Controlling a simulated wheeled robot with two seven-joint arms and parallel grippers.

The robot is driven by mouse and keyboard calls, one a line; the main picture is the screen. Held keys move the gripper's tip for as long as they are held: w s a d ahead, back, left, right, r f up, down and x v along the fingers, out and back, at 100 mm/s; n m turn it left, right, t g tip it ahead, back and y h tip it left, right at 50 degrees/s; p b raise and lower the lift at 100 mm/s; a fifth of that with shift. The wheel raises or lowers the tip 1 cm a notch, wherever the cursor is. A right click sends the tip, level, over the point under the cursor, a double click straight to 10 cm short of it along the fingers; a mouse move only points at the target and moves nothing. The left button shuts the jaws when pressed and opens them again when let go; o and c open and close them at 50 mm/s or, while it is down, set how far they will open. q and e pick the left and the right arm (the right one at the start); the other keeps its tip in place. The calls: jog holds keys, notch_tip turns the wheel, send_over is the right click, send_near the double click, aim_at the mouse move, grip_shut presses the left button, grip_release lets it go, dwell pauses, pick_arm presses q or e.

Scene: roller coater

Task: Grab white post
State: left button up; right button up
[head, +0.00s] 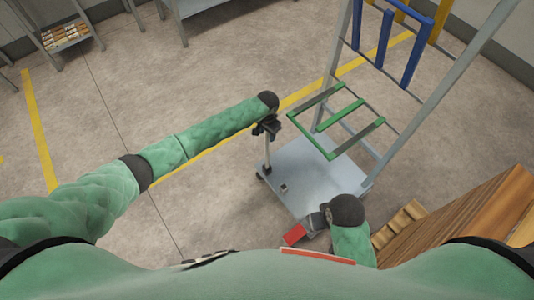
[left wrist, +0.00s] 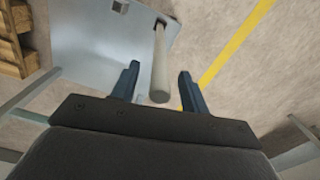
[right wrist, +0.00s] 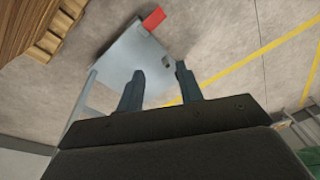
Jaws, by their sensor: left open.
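The white post (head: 267,156) stands upright at the left corner of a grey cart platform (head: 300,172). My left gripper (head: 267,128) is at the top of the post in the head view. In the left wrist view the post (left wrist: 159,58) shows between the two open fingers (left wrist: 159,72), with gaps on both sides and its top end toward me. My right gripper (right wrist: 160,78) is open and empty in the right wrist view, above the cart. In the head view it is partly hidden by my right arm.
The cart's frame carries green bars (head: 345,115) and blue bars (head: 385,45). A red block (head: 294,234) is at the cart's near edge. Wooden pallets (head: 400,222) and a wooden stack (head: 470,225) stand at the right. Floor left of the cart is clear.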

pick_arm(q)
jog(key=shift+f, duration=1.35)
pick_arm(e)
jog(key=shift+w+a+f, duration=0.1)
jog(key=shift+w+f, duration=0.05)
jog(key=shift+f, duration=0.45)
jog(key=shift+w+f, duration=0.15)
jog(key=shift+f, duration=0.4)
pick_arm(q)
grip_shut()
jog(key=shift+r, duration=0.1)
